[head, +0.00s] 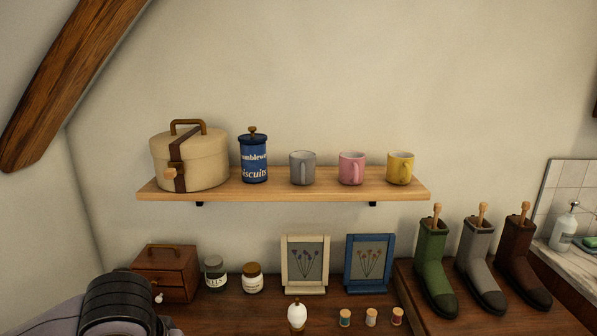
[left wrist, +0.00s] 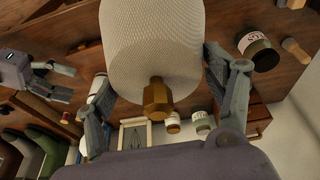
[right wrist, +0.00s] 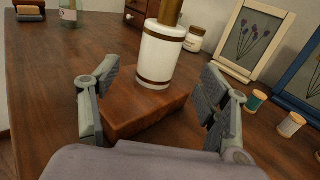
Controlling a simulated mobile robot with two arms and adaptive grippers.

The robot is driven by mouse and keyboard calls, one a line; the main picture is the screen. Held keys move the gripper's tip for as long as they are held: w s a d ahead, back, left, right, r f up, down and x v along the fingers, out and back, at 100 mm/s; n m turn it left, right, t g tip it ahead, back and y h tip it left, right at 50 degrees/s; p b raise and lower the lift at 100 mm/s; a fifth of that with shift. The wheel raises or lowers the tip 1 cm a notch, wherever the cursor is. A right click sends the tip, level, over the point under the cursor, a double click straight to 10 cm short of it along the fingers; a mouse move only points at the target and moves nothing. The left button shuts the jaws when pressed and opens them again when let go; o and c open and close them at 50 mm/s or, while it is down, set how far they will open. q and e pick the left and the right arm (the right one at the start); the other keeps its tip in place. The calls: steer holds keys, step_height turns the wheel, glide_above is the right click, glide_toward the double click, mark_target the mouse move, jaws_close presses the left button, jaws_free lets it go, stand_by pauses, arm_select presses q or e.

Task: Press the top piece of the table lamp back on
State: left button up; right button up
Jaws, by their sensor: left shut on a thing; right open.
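The lamp's top piece is a pale woven shade (left wrist: 155,40) with a brass hexagonal knob (left wrist: 157,97). My left gripper (left wrist: 158,72) is shut on the shade, one finger on each side. The lamp base, a white cylinder (right wrist: 160,55) with brown bands and a brass neck (right wrist: 170,12), stands upright on a brown wooden block (right wrist: 135,117). The head view shows the white bulb (head: 297,315) at the bottom edge, uncovered. My right gripper (right wrist: 160,72) is open, its fingers apart in front of the base. Neither gripper's fingers show in the head view.
Thread spools (head: 371,317) and two picture frames (head: 305,264) are right of and behind the lamp. Jars (head: 252,278) and a small chest (head: 166,272) stand at the back left. A shelf (head: 280,192) with mugs hangs above. Boots (head: 435,260) stand at right.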

arm_select(q)
steer(key=shift+w+a+r, duration=0.1)
steer(key=shift+r, duration=0.1)
arm_select(e)
steer(key=x, duration=0.9)
steer(key=shift+d, duration=0.1)
steer(key=shift+c, duration=0.4)
steer(key=c, duration=1)
steer(key=shift+c, duration=0.2)
arm_select(q)
steer(key=w+d+r+m+h, duration=0.2)
steer(key=w+d+r+m, duration=0.6)
steer(key=w+d+r, duration=0.8)
steer(key=shift+w+d+g, duration=0.4)
steer(key=shift+d, duration=1.35)
